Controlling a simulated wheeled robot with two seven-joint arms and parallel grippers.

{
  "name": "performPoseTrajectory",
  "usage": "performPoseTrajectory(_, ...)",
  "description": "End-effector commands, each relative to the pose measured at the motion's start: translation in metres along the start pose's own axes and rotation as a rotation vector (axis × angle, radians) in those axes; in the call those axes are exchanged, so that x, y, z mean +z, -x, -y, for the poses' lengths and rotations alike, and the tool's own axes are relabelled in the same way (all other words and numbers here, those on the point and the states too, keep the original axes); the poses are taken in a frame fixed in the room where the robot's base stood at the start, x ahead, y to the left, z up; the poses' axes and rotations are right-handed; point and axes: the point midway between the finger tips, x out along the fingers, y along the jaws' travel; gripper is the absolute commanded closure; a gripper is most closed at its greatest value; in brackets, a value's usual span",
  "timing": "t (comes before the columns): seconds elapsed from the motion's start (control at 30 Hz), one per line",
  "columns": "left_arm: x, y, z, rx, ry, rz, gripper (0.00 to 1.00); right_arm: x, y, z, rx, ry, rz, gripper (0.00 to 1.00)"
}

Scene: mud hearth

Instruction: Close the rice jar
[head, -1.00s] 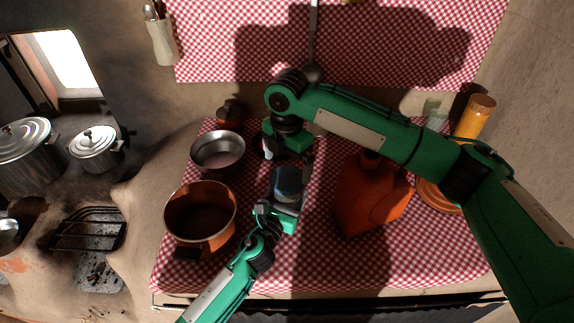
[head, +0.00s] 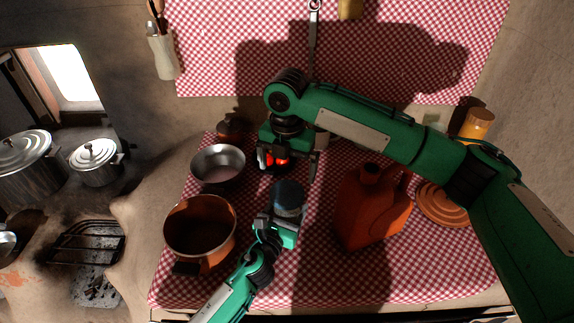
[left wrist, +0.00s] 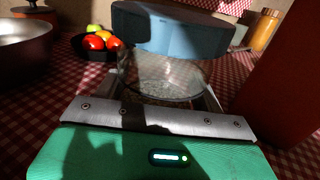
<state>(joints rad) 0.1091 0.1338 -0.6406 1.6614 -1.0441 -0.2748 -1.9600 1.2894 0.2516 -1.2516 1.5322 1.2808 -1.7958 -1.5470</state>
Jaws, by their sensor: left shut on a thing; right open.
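The rice jar is clear glass with pale rice low inside; it shows in the left wrist view (left wrist: 165,82). Its blue round lid (left wrist: 172,28) lies over the jar's mouth; I cannot tell whether it is fully seated. In the head view the lid (head: 287,194) hides the jar from above. My left gripper (head: 284,217) is shut around the jar's glass, below the lid. My right gripper (head: 288,165) is open and empty, beyond the lid and apart from it, over the dark bowl of red vegetables.
A steel bowl (head: 218,165) and a copper pot (head: 200,232) stand left of the jar. An orange jug (head: 370,212) stands close on the right, with a terracotta plate (head: 443,202) beyond. The dark vegetable bowl (left wrist: 92,50) is behind the jar. Checked cloth (head: 330,270) is free in front.

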Motion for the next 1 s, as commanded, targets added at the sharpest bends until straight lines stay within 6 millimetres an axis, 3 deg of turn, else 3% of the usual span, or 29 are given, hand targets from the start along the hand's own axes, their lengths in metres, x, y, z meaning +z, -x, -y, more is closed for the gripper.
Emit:
performPoseTrajectory(0.53,-0.001,0.000,0.000,0.000,-0.001,-0.002,0.94,0.000,-0.071,0.000,-0.001,-0.002,-0.001,0.00)
performPoseTrajectory(0.93,-0.001,0.000,0.000,0.000,-0.001,-0.002,0.94,0.000,-0.079,0.000,-0.001,-0.001,-0.001,0.00)
performPoseTrajectory(1.0,-0.001,0.000,0.000,0.000,-0.001,-0.002,0.94,0.000,-0.079,0.000,-0.001,-0.001,0.000,0.10)
